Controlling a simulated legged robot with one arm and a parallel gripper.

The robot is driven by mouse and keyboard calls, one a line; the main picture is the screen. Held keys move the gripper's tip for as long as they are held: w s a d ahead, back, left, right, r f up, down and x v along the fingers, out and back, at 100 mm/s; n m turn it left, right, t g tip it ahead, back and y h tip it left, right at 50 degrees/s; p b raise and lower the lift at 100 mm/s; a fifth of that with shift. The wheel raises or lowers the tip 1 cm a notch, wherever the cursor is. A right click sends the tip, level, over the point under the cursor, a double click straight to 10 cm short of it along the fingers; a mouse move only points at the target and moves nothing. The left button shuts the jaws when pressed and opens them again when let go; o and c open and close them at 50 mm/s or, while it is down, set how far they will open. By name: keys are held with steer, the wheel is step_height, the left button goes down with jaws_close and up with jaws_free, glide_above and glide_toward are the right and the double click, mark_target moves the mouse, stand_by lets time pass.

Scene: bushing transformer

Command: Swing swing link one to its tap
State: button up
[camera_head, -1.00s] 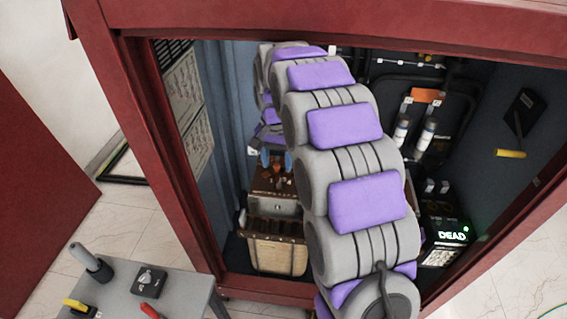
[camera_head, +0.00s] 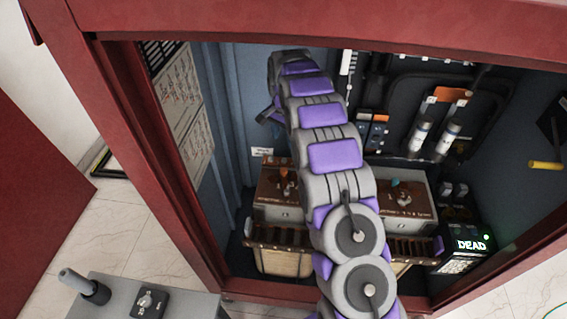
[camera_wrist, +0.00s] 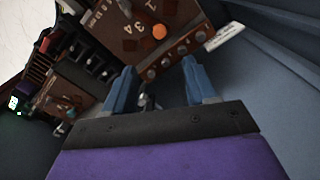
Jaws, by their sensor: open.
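Two terminal boards with brown tops stand in the cabinet. The left board (camera_head: 268,188) carries an orange-tipped part (camera_head: 284,172) and small grey hardware. The right board (camera_head: 414,205) carries a grey part (camera_head: 401,190). I cannot tell which part is swing link one. In the wrist view, my gripper (camera_wrist: 160,88) is open, with its two blue fingers apart. A numbered brown board (camera_wrist: 185,22) with an orange round knob (camera_wrist: 159,31) and a row of posts lies beyond the fingertips. A small grey part shows between the fingers, unclear. In the head view my fingers are not clearly visible.
A red cabinet frame (camera_head: 180,190) surrounds the opening. A box reading DEAD (camera_head: 468,245) stands at right. Two grey-white cylinders (camera_head: 432,137) hang on the back wall. A grey table (camera_head: 195,305) with a dark handle (camera_head: 85,287) is at lower left.

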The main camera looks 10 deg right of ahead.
mark_target(284, 169)
step_height(284, 169, down, 16)
steer(key=shift+f+b, duration=0.25)
steer(key=shift+b, duration=0.85)
steer(key=shift+c, duration=0.4)
jaws_close()
